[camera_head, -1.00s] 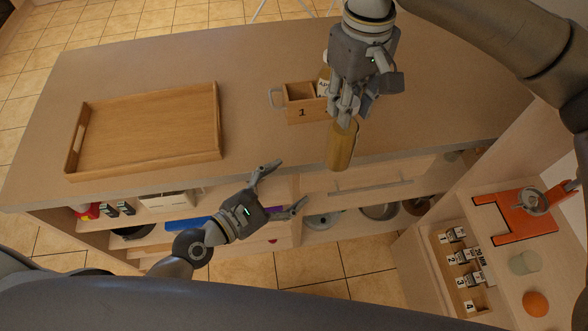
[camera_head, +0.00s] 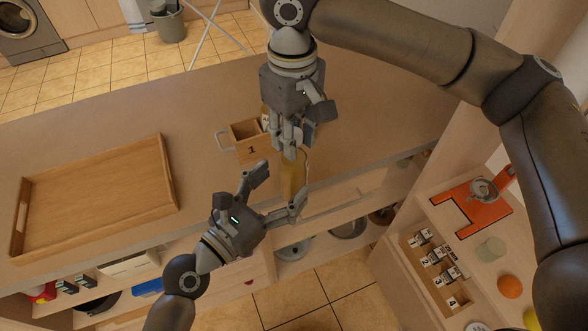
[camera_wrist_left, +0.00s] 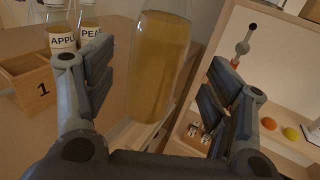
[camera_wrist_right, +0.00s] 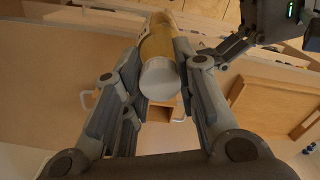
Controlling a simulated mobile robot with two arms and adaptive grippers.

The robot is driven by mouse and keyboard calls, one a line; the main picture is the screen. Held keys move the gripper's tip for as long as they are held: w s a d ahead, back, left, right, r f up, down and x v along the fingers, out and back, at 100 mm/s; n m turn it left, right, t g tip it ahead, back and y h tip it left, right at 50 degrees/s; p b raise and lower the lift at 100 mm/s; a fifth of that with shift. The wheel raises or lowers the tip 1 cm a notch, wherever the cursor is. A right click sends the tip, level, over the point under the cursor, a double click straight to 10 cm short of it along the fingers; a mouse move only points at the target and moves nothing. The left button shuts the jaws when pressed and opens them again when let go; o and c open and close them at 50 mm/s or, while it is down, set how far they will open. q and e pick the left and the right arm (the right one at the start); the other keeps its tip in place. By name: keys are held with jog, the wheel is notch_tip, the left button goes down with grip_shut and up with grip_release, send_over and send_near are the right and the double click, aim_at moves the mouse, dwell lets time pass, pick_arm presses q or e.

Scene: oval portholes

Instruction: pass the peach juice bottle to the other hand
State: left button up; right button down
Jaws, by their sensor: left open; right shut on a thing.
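A bottle of amber-yellow juice (camera_head: 294,178) is held in my right gripper (camera_head: 291,148), which is shut on it. In the left wrist view the bottle (camera_wrist_left: 158,65) stands between the spread fingers, with gaps visible at both sides.
A wooden caddy marked 1 (camera_wrist_left: 30,88) stands on the counter beside bottles labelled APPL (camera_wrist_left: 62,40) and PEA (camera_wrist_left: 90,32), both partly cut off. A wooden tray (camera_head: 165,160) lies at left. An orange stand (camera_head: 470,208) and a numbered rack (camera_head: 408,245) are at right.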

aim_at(286, 179)
pick_arm(q)
jog(key=x, duration=0.4)
jog(key=shift+w+d, duration=0.25)
jog(key=shift+d, duration=0.05)
jog(key=c, duration=1.4)
jog(key=shift+r, duration=0.1)
jog(key=shift+c, duration=0.4)
pick_arm(e)
jog(key=c, duration=1.5)
grip_release()
jog(key=o, duration=0.4)
jog(key=shift+r, duration=0.1)
